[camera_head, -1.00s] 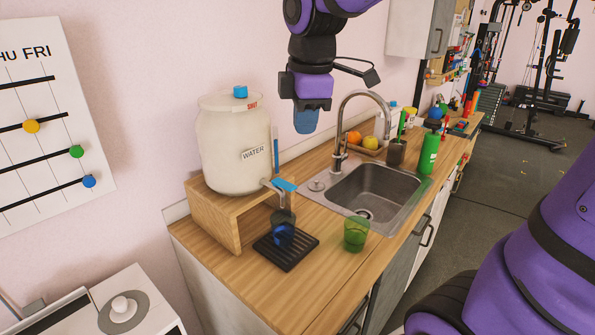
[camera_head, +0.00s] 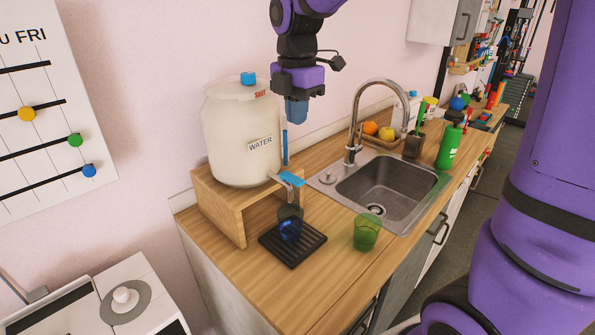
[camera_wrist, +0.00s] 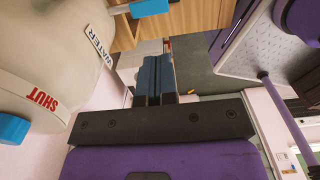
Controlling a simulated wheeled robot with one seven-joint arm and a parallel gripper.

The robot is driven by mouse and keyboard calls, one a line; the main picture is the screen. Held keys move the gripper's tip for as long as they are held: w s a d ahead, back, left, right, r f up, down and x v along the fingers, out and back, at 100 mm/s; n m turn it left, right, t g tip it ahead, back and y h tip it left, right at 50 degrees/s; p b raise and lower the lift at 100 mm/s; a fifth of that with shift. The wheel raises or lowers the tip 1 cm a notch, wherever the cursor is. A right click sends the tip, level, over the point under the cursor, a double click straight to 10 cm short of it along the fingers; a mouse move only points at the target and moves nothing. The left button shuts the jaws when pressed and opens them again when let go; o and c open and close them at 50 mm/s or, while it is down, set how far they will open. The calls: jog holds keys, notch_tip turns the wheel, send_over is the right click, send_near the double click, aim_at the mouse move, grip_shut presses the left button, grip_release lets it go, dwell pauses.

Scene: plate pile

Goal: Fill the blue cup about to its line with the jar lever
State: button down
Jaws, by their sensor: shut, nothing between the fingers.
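The white water jar (camera_head: 228,125) stands on a wooden stand and also shows at the left of the wrist view (camera_wrist: 45,65). Its label reads WATER, and red SHUT lettering is near its blue lid knob. The blue-topped tap lever (camera_head: 291,180) sticks out low at the jar's right; a blue piece also shows at the top of the wrist view (camera_wrist: 150,7). The blue cup (camera_head: 290,230) stands under the tap on the black drip tray (camera_head: 311,248); its line and contents are too small to tell. My gripper (camera_head: 296,112) is shut and empty, pointing down above the lever, apart from it.
The wooden stand (camera_head: 225,213) carries the jar. A green cup (camera_head: 366,233) stands on the counter right of the tray. The sink (camera_head: 390,190) and its tall faucet (camera_head: 357,125) are farther right. A green bottle (camera_head: 449,146) stands beyond the sink.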

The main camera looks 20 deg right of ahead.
aim_at(300, 182)
notch_tip(300, 182, down, 14)
jog(key=shift+r, duration=0.1)
dwell(0.5)
jog(key=shift+s+d+f, duration=0.2)
jog(key=shift+s+f, duration=0.35)
jog(key=shift+f, duration=0.35)
jog(key=shift+r, duration=0.85)
jog(key=shift+w, duration=0.1)
